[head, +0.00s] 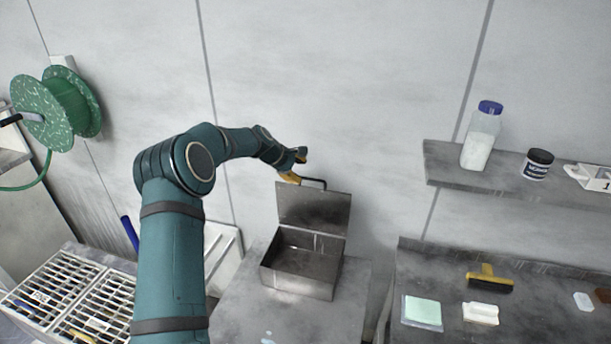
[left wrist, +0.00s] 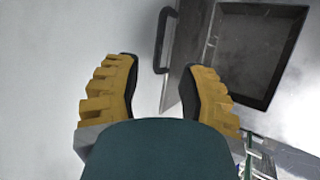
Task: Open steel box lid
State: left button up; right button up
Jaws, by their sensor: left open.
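The steel box (head: 298,276) stands on a grey stand, and its inside shows dark. Its lid (head: 313,209) is raised nearly upright at the back, with a dark handle (head: 313,184) at its top edge. My left gripper (head: 297,166) is open and empty beside the handle, at the lid's upper left. In the left wrist view, the two yellow fingers (left wrist: 158,95) are spread apart; the handle (left wrist: 163,42) is beyond them, near the right finger. The box (left wrist: 256,50) shows at the upper right there. My right gripper is not in view.
A shelf (head: 520,183) with a blue-capped bottle (head: 481,138) and a dark jar (head: 537,164) is on the right wall. A bench (head: 445,270) below holds a yellow brush (head: 489,279) and pads. A slatted crate (head: 60,293) and green reel (head: 62,105) are left.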

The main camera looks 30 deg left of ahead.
pick_arm(q)
jog(key=shift+v, duration=1.25)
jog(key=s+d+f+m+g+b, duration=0.2)
jog(key=s+d+f+m, duration=0.25)
jog(key=d+f, duration=0.65)
jog(key=s+d+f+m+g+b, duration=0.1)
jog(key=s+d+f+m+b, duration=0.2)
jog(key=s+d+f, duration=0.55)
jog(key=s+d+f+m+g+b, duration=0.1)
jog(key=s+d+f+m, duration=0.4)
jog(key=s, duration=0.6)
jog(key=s+d+f+m+g+h+b, duration=0.1)
jog(key=s+d+f+m+g+b, duration=0.1)
jog(key=s+d+f, duration=0.7)
jog(key=s+m+b, duration=0.1)
jog(key=s+m, duration=0.1)
jog(key=shift+d+f+m, duration=0.35)
jog(key=shift+d, duration=0.05)
jog(key=shift+d, duration=0.1)
